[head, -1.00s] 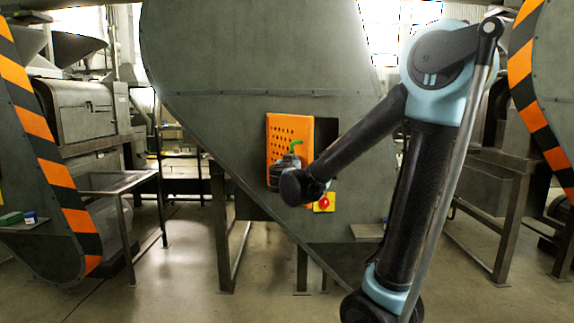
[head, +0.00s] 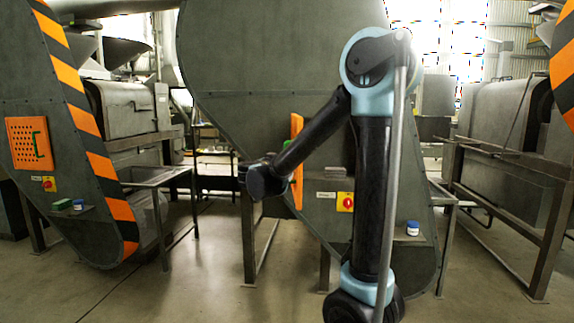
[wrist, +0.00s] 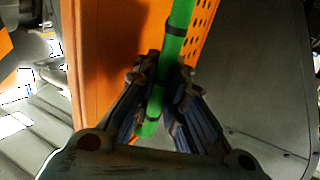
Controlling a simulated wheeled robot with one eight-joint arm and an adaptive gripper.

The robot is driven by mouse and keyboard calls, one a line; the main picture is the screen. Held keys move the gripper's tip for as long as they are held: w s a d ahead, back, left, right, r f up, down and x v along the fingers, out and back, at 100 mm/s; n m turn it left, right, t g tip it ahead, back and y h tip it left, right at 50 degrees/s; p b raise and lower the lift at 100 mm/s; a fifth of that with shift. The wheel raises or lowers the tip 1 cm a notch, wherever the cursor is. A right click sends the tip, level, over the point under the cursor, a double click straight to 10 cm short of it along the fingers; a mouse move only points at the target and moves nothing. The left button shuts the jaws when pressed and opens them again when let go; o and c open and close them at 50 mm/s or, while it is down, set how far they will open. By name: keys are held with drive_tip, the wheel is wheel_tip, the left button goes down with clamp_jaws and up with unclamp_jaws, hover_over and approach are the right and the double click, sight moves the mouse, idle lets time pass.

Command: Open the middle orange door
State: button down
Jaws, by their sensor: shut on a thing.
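The middle orange door (head: 297,128) shows in the head view as a narrow, nearly edge-on strip, swung out from the front of the middle grey machine (head: 270,60). My dark wrist and forearm cover part of it. In the wrist view the orange door (wrist: 105,50) with its round holes fills the middle. My gripper (wrist: 160,78) is shut on the green handle (wrist: 180,22), with one finger on each side of the bar.
A red knob on a yellow plate (head: 345,202) sits right of the door. A small blue-and-white jar (head: 412,228) stands on a ledge further right. The left machine has its own orange door (head: 30,143), closed. Floor at the lower left (head: 190,285) is clear.

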drive_tip(key=shift+s, duration=0.1)
drive_tip(key=c, duration=1.6)
unclamp_jaws()
drive_tip(key=shift+s+a, duration=0.1)
drive_tip(key=shift+a, duration=0.05)
drive_tip(key=v, duration=1.1)
drive_tip(key=shift+s+a, duration=0.25)
drive_tip(key=shift+s, duration=0.1)
